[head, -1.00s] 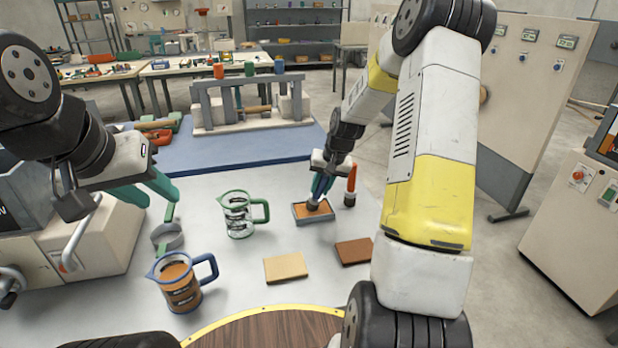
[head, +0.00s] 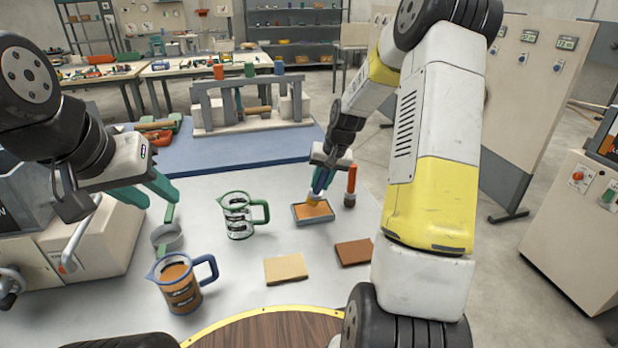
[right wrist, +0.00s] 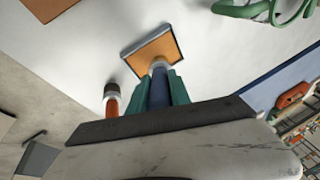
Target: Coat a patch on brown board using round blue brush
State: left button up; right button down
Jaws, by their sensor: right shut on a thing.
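The round blue brush (head: 321,182) is upright in my right gripper (head: 322,178), which is shut on its blue handle. Its orange-coated bristles point down at the shallow grey tray (head: 298,221) of orange liquid; I cannot tell whether they touch it. The right wrist view shows the brush handle (right wrist: 158,92) between the green fingers, with the tray (right wrist: 176,40) beyond. The brown board (head: 354,252) lies flat on the table, in front and to the right of the tray. My left gripper (head: 148,192) is open and empty at the left, above the table.
A tan board (head: 286,268) lies left of the brown one. An upright red-handled brush (head: 351,182) stands close right of the tray. A green-handled jug (head: 238,216), a blue-handled jug (head: 180,284) and a small grey pan (head: 168,238) stand at the left.

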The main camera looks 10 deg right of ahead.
jog(key=shift+r, duration=2.3)
